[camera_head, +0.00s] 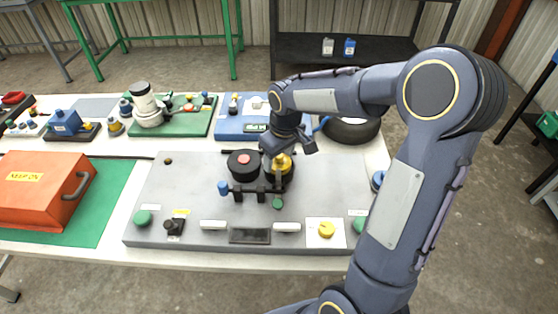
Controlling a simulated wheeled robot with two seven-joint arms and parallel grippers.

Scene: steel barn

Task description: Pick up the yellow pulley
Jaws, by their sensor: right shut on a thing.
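The yellow pulley (284,164) is on the grey machine panel (190,190), just right of a black round part with a red centre (244,160). My right gripper (281,160) points down at the pulley and is shut on it. The gripper hides part of the pulley, and I cannot tell whether it is lifted off the panel. My left gripper is not in view.
An orange case (42,190) lies on a green mat (117,200) at the left. A microscope-like device (148,105) on a green board, a blue board (232,129) and a black round object (350,130) stand behind the panel. A yellow knob (326,230) is at the panel's front right.

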